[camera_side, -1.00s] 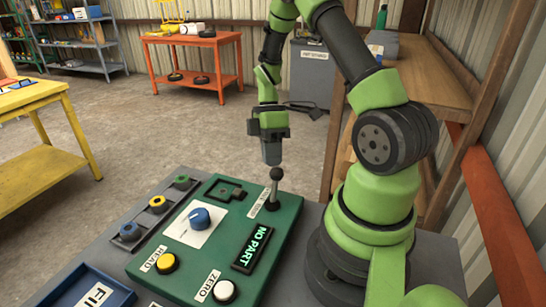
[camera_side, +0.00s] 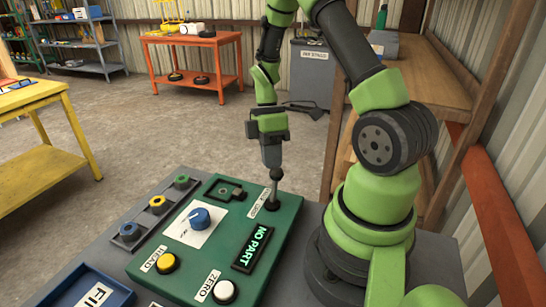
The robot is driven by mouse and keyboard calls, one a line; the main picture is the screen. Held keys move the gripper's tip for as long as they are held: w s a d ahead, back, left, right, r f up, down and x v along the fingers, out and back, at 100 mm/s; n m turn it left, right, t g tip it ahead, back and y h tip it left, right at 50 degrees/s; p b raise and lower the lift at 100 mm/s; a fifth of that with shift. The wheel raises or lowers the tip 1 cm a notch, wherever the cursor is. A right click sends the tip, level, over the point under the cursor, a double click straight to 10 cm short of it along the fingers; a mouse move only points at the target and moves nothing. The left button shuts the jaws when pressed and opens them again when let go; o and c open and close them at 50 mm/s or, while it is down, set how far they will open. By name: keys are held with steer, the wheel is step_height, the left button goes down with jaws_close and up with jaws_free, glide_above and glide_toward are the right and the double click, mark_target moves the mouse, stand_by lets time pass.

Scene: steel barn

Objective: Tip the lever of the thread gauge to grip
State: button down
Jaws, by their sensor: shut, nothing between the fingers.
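The thread gauge is a green panel (camera_side: 214,247) on a grey bench. Its lever (camera_side: 273,192) stands at the far right corner, a metal stem on a dark base. My gripper (camera_side: 274,172) is shut, pointing down right at the lever's top, and hides the knob. I cannot tell whether it touches the knob. The display (camera_side: 252,249) reads "NO PART". A blue knob (camera_side: 200,218) sits on a white dial plate. A small dark part seat (camera_side: 226,190) is empty.
Left of the panel, a rack (camera_side: 155,208) holds green, yellow and blue rings. A blue tray (camera_side: 85,290) is at the near left. A wooden bench (camera_side: 440,85) stands behind my arm. The air left of the lever is free.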

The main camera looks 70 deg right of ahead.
steer(key=shift+a+r, duration=0.1)
steer(key=shift+a, duration=0.05)
steer(key=shift+a+r+h, duration=0.35)
steer(key=shift+a+h, duration=0.45)
steer(key=shift+h, duration=0.2)
steer(key=shift+a+r, duration=0.2)
steer(key=shift+a, duration=2.1)
steer(key=shift+s, duration=0.1)
